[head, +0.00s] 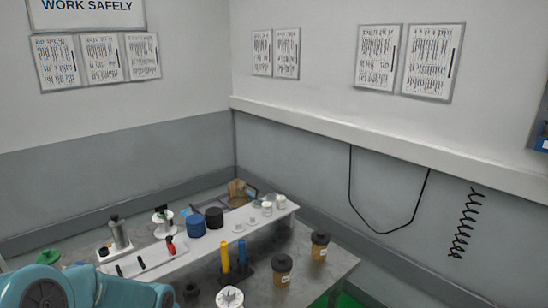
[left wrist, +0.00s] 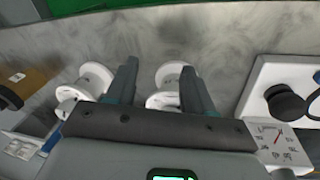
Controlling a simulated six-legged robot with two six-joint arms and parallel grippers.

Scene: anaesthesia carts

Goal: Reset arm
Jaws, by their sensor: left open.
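My left gripper (left wrist: 158,72) shows in the left wrist view with its two dark fingers spread apart, open and with nothing between them. White spool-like parts (left wrist: 96,78) lie below and beside the left finger. Another white spool-like part (left wrist: 170,74) is partly hidden behind the right finger. In the head view only part of my teal left arm (head: 75,290) shows at the lower left corner, and its gripper is out of frame. My right gripper is in neither view.
A grey workbench (head: 340,268) carries a white raised shelf, blue and black round containers (head: 214,218), yellow and blue cylinders (head: 225,257), and brown black-lidded cups (head: 282,268). Walls stand behind the bench.

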